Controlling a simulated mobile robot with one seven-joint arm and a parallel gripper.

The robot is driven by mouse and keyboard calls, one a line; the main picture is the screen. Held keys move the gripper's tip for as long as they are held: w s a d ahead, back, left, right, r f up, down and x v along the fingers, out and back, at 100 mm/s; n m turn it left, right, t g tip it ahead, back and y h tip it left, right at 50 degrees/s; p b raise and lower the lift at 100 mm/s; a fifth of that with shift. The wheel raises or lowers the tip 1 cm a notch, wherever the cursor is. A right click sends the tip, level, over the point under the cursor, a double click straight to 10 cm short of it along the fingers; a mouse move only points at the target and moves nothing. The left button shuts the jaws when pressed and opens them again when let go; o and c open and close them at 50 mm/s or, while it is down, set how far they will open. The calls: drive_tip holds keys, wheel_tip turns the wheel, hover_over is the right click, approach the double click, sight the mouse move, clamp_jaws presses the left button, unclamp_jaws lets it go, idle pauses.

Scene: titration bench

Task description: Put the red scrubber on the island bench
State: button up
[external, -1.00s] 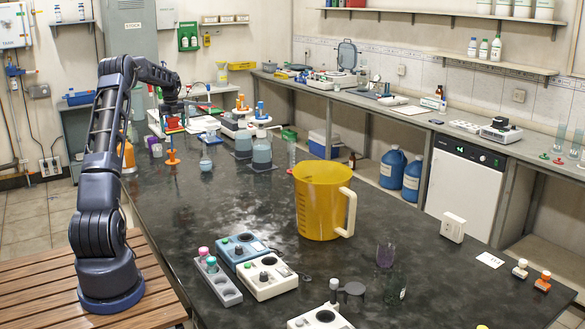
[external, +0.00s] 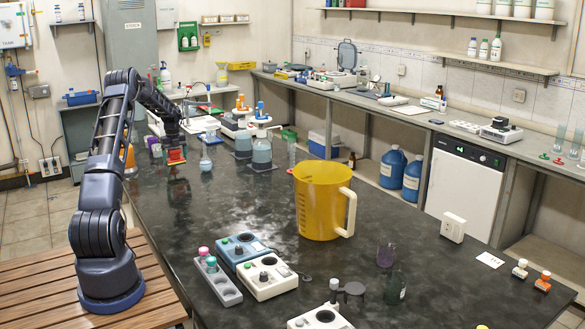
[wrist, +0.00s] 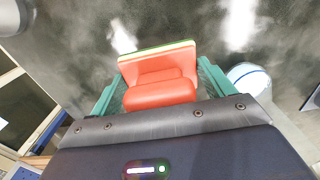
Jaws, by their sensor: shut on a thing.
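The red scrubber (wrist: 160,88), a stepped red block with a thin green and pale edge, is between the teal fingers of my gripper (wrist: 158,78) in the wrist view. In the external view my gripper (external: 174,152) points down over the far left part of the island bench (external: 245,205), shut on the red scrubber (external: 174,158). The scrubber appears to be a little above the dark, glossy top, with a dim reflection below it; the exact gap cannot be told.
Bottles (external: 262,152) stand farther right. A yellow jug (external: 322,205) is mid-bench. The bench in front of my gripper is clear.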

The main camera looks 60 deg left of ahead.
sight(174, 149)
drive_tip(key=shift+f, duration=2.15)
drive_tip(key=shift+f, duration=0.2)
drive_tip(key=o, duration=0.9)
wheel_tip(174, 149, up, 12)
drive_tip(key=shift+r, duration=0.2)
